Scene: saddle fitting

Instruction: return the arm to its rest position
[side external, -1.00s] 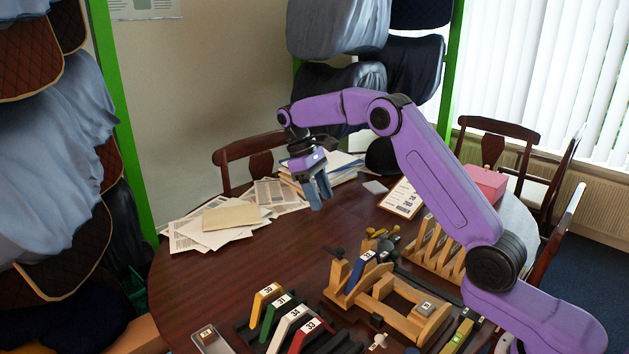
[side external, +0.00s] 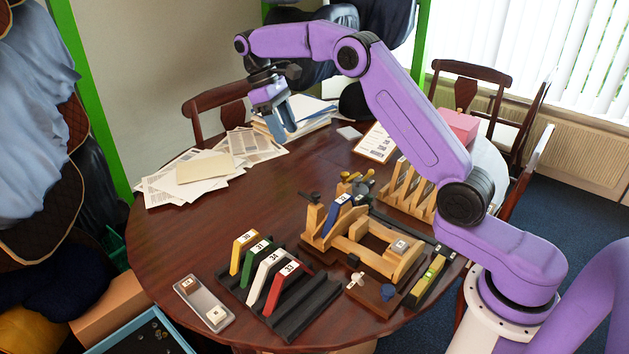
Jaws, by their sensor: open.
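My gripper (side external: 281,128) hangs open and empty over the back of the dark wooden table (side external: 180,245), well above its surface, with its fingers pointing down. It is in front of the stack of papers and apart from the fitting pieces. My purple arm reaches across from the right. A wooden fixture (side external: 375,255) stands near the front middle of the table, with a blue numbered piece (side external: 338,212) leaning upright in its left end. A black rack (side external: 300,312) to its left holds several numbered pieces, among them a yellow one (side external: 242,252) and a red one (side external: 283,290).
Loose papers (side external: 195,178) lie at the back left. A clipboard (side external: 375,143) and a pink box (side external: 459,127) are at the back right. A slotted wooden rack (side external: 408,192) stands below my arm. A small tray (side external: 203,303) is at the front left. The table's left middle is clear.

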